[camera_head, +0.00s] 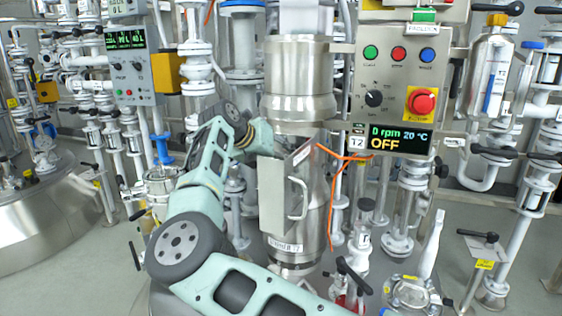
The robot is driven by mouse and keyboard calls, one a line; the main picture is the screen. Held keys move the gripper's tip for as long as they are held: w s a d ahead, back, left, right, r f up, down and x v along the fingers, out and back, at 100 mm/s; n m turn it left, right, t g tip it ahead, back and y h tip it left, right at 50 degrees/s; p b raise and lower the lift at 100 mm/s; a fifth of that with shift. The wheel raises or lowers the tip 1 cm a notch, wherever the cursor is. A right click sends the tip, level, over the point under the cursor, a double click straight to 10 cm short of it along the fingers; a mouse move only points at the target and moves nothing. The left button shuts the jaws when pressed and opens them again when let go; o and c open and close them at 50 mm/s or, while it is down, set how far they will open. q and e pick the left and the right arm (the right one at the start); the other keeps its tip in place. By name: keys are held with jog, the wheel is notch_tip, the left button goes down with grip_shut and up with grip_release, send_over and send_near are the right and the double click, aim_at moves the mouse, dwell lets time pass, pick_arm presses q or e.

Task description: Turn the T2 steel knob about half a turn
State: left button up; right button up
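The T2 panel (396,82) hangs right of the centre, with a small T2 label (357,143). It has a black rotary knob (374,98) left of a red emergency button (422,101). Its display (398,139) reads 0 rpm, 20 °C and OFF. I cannot make out for sure which part is the steel knob. My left arm (205,165) bends up in front of the pipes. Its wrist end (257,137) is at the left side of the steel vessel (301,95), apart from the panel; its fingertips cannot be made out. My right gripper is not in view.
An orange cable (341,158) hangs between the vessel and the panel. Pipes and valves crowd both sides. Another panel (131,65) is at the left. Grey floor (95,270) shows at lower left.

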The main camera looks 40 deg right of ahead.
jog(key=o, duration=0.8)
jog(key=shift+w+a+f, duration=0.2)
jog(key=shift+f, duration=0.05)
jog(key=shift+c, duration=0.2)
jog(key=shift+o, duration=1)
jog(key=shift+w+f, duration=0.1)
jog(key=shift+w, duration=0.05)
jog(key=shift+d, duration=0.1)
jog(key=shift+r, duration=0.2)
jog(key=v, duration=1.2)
